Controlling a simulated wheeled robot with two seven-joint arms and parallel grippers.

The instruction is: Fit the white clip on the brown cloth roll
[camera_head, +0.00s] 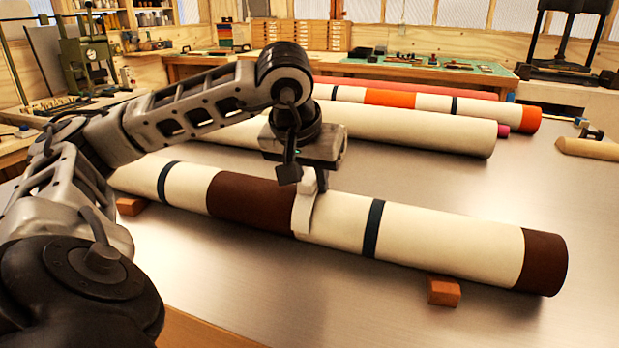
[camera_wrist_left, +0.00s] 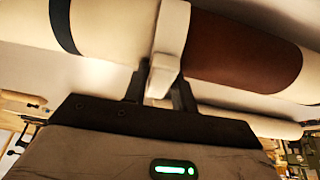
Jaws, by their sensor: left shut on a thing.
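The brown cloth roll (camera_head: 250,203) is a long cream roll with a brown middle section, a brown right end and dark bands. It lies across the metal table. The white clip (camera_head: 304,213) sits over the roll at the right edge of the brown section. My left gripper (camera_head: 312,180) is above the roll, shut on the clip's upper part. In the left wrist view, the fingers (camera_wrist_left: 160,88) hold the clip's tab, and the clip's curved body (camera_wrist_left: 172,38) lies against the roll (camera_wrist_left: 235,48). The clip's far side is hidden. My right gripper is not in view.
Wooden blocks (camera_head: 444,291) (camera_head: 130,206) sit under the roll near its ends. Behind it lie a plain cream roll (camera_head: 420,130) and an orange-banded roll (camera_head: 390,98). The metal table (camera_head: 220,290) is clear in front. A wooden cylinder (camera_head: 588,147) lies at the right.

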